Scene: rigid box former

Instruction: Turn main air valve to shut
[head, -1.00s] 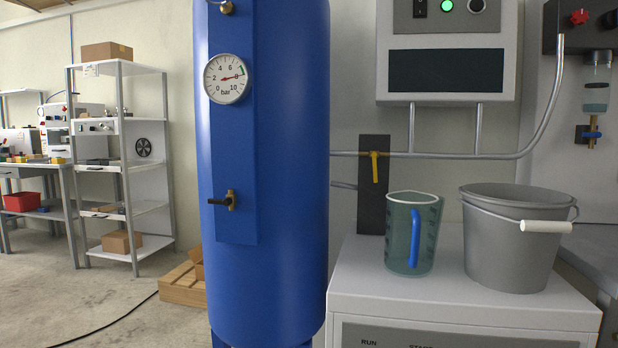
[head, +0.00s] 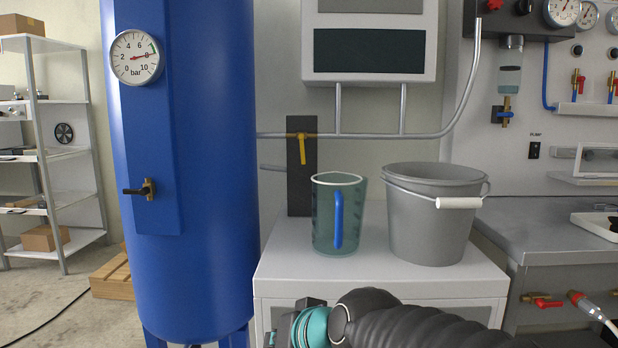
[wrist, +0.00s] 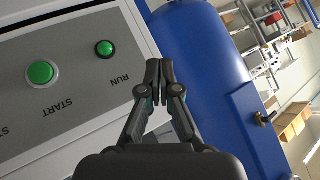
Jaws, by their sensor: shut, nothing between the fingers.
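A yellow-handled valve (head: 301,148) sits on the grey pipe in front of a dark upright plate, between the blue tank and the grey cabinet. Its handle points down, across the horizontal pipe. Another valve, brass with a black lever (head: 135,190), is on the blue tank (head: 215,200); its lever points left. I cannot tell from a label which is the main air valve. The tank's gauge (head: 136,57) reads about 8 bar. My gripper (wrist: 158,72) is shut and empty, near the cabinet front and the tank in the wrist view, apart from both valves.
A clear jug (head: 325,225) with a blue handle and a grey bucket (head: 420,235) stand on the cabinet top (head: 285,255), right of the yellow valve. Green buttons (wrist: 41,72) are on the cabinet front. A shelf (head: 45,140) stands at left. My arm crosses the bottom of the head view.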

